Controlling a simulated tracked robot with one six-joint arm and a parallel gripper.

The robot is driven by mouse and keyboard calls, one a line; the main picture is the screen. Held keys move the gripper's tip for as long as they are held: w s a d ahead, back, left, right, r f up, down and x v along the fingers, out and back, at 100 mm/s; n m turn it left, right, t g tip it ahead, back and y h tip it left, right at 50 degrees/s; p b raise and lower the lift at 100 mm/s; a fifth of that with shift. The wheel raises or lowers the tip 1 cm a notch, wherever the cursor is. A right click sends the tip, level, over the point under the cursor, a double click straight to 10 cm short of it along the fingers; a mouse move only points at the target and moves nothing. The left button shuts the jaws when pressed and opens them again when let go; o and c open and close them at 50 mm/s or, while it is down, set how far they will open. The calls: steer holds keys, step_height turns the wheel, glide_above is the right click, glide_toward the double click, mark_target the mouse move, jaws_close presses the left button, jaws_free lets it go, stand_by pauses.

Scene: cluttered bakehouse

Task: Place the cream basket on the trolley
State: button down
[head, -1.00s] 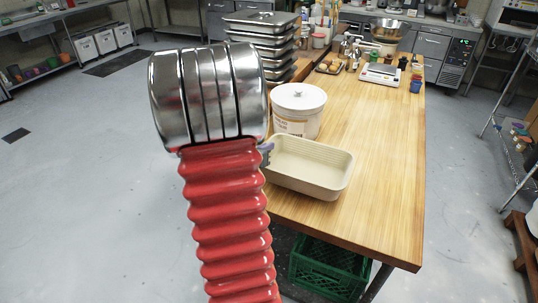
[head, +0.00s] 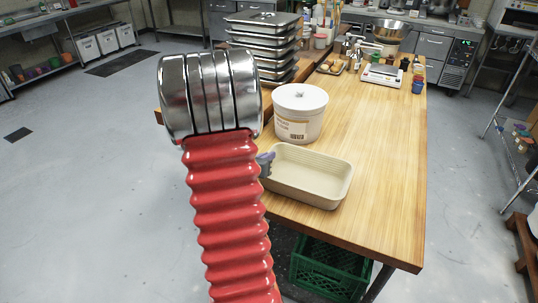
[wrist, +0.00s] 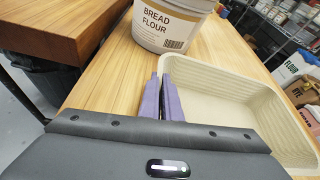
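The cream basket (head: 318,190), an oblong ribbed tub, is at the table's left side, in front of the flour bucket. It looks level; I cannot tell whether it touches the tabletop. My gripper (head: 266,160) is at its left end, mostly hidden behind my arm in the head view. In the wrist view, the two purple fingers of my gripper (wrist: 161,84) are close together, one on each side of the near-left wall of the basket (wrist: 235,90), and look shut on it. I cannot make out a trolley in either view.
A white bread flour bucket (head: 300,115) stands close behind the basket. The wooden table (head: 385,175) is clear to the right. A scale (head: 382,75) and small pots are farther back. Stacked steel trays (head: 262,48) stand at left. A green crate (head: 328,268) is below the table.

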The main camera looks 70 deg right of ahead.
steer(key=c, duration=2)
jaws_free()
steer(key=shift+w+a+r, duration=0.1)
steer(key=shift+a+r, duration=0.05)
steer(key=shift+a, duration=0.15)
steer(key=v, duration=1.1)
steer(key=shift+a, duration=0.2)
steer(key=shift+r, duration=0.1)
